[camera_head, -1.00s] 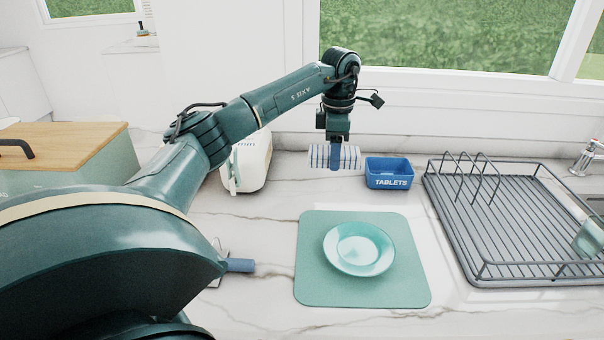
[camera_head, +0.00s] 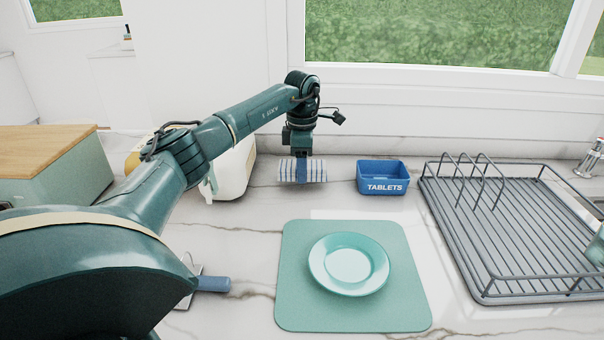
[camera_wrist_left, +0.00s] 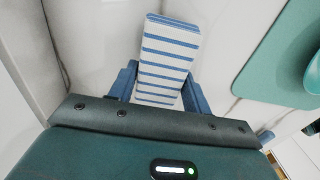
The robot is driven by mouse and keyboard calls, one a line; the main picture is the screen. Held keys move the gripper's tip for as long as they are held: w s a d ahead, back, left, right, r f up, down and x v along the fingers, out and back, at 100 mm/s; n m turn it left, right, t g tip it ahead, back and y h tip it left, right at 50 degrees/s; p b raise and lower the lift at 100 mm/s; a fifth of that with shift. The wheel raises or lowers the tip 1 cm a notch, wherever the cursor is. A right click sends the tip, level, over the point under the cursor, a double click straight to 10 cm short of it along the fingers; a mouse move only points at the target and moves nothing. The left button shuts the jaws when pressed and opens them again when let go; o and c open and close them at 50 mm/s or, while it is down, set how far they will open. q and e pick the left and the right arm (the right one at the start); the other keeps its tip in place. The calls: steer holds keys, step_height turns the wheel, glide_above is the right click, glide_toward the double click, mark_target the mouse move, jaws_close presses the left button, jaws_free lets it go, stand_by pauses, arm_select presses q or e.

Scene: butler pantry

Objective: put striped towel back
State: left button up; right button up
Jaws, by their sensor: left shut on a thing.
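The striped towel (camera_head: 317,169), white with blue stripes, is rolled or folded into a small bundle. My left gripper (camera_head: 302,172) is shut on it from above, near its middle. The towel is at the back of the counter, between the white appliance and the blue TABLETS bin; I cannot tell whether it touches the counter. In the left wrist view the towel (camera_wrist_left: 167,60) lies between the two blue fingers of the left gripper (camera_wrist_left: 162,88) and sticks out beyond them.
The blue TABLETS bin (camera_head: 384,177) stands right of the towel. A white appliance (camera_head: 232,168) is at left. A green mat (camera_head: 300,300) with a plate (camera_head: 349,263) lies in front. A dish rack (camera_head: 520,225) fills the right. A blue-handled item (camera_head: 213,284) lies by my arm.

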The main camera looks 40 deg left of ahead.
arm_select(q)
steer(key=shift+f, duration=1.2)
steer(key=shift+f, duration=0.15)
steer(key=o, duration=0.9)
steer(key=shift+o, duration=0.2)
step_height(320, 180, up, 12)
steer(key=shift+r, duration=0.2)
